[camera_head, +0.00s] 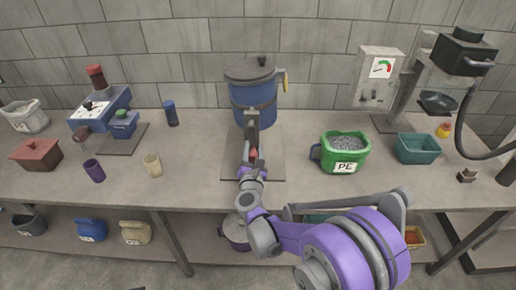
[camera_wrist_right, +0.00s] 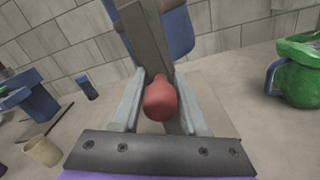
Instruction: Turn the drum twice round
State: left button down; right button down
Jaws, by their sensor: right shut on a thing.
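The blue drum (camera_head: 254,103) with a grey lid (camera_head: 250,70) stands upright on a mat at the back middle of the bench. A grey bar comes down in front of it, with a red knob (camera_wrist_right: 161,100) at its lower end. My right gripper (camera_wrist_right: 162,104) has its two fingers on either side of the red knob and is shut on it; in the head view this gripper (camera_head: 252,158) is in front of the drum. Part of the drum (camera_wrist_right: 178,30) also shows at the top of the wrist view. My left gripper is not in view.
A green tub marked PE (camera_head: 345,152) with grey pellets stands right of the drum. A teal bin (camera_head: 417,148) and a gauge box (camera_head: 378,75) are further right. A blue machine (camera_head: 100,108), a dark blue cup (camera_head: 171,113) and a cream cup (camera_head: 153,165) stand left.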

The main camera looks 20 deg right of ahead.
jog(key=shift+w+a+r+m, duration=0.2)
jog(key=shift+a+m, duration=0.1)
jog(key=shift+m, duration=0.3)
jog(key=c, duration=0.9)
grip_release()
jog(key=o, duration=0.4)
jog(key=shift+s+d+f, duration=0.1)
jog(key=shift+d, duration=0.05)
